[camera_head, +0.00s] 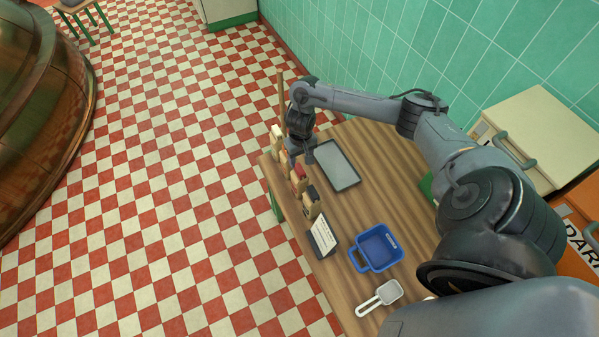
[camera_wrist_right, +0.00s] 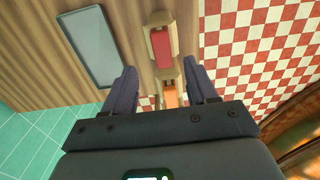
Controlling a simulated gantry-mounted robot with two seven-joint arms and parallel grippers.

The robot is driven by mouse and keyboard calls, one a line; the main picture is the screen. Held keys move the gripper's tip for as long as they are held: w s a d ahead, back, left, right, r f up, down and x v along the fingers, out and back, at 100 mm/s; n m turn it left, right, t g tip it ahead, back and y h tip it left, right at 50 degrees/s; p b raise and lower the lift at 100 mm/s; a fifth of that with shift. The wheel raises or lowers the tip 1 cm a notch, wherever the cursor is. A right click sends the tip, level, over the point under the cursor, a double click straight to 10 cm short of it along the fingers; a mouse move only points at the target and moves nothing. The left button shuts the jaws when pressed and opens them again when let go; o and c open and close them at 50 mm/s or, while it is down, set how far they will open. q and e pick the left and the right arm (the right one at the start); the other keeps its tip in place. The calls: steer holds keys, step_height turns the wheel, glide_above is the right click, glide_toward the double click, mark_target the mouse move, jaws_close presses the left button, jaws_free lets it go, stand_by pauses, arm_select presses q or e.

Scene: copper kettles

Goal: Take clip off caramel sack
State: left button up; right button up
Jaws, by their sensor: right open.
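Several small tan sacks stand in a row along the table's left edge in the head view, with coloured clips on their tops. I cannot read which is the caramel sack. My right gripper (camera_head: 297,153) is over the row, pointing down. In the right wrist view its fingers (camera_wrist_right: 160,68) are open, with a sack topped by an orange clip (camera_wrist_right: 170,93) showing between them, partly hidden by the gripper body. Just beyond the fingertips is a sack with a red clip (camera_wrist_right: 162,47), which also shows in the head view (camera_head: 299,172). A dark clip (camera_head: 312,193) tops the nearest sack (camera_head: 312,209).
A grey tray (camera_head: 337,166) lies beside the row. A blue basket (camera_head: 378,248), a white scoop (camera_head: 382,297) and a dark-framed card (camera_head: 322,236) are nearer on the wooden table (camera_head: 375,200). The table edge runs close by the sacks. A tiled wall stands behind.

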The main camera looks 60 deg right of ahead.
mark_target(300, 169)
steer(key=shift+w+a+f, duration=0.1)
steer(key=shift+a+f, duration=0.05)
steer(key=shift+f, duration=3.05)
jaws_close()
